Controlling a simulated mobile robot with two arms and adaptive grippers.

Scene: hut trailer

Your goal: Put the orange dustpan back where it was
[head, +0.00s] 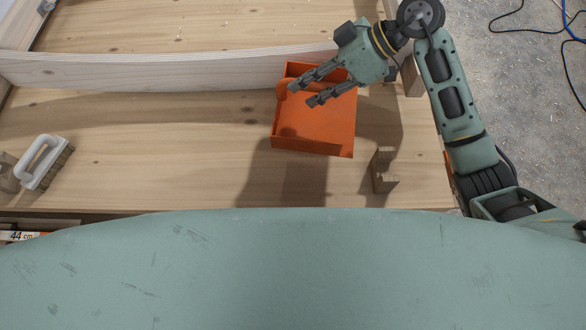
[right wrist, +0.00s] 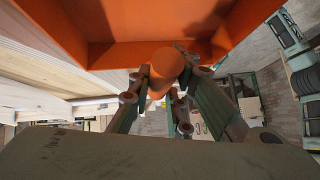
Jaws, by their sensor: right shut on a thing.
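The orange dustpan (head: 320,125) is over the wooden surface in the head view, close to a pale raised board. Its shadow falls on the wood in front of it, and it looks held above the surface; the exact gap is hard to tell. My right gripper (head: 303,95) reaches over the dustpan from the upper right. In the right wrist view the gripper (right wrist: 163,88) is shut on the dustpan's round handle (right wrist: 167,63), and the orange pan (right wrist: 140,25) fills the top. My left gripper is not in view.
A brush with a pale handle (head: 42,160) lies at the far left of the wooden surface (head: 180,150). A small notched wooden block (head: 383,170) stands to the right of the dustpan. The pale board (head: 170,70) runs along the back. Bare wood lies between brush and dustpan.

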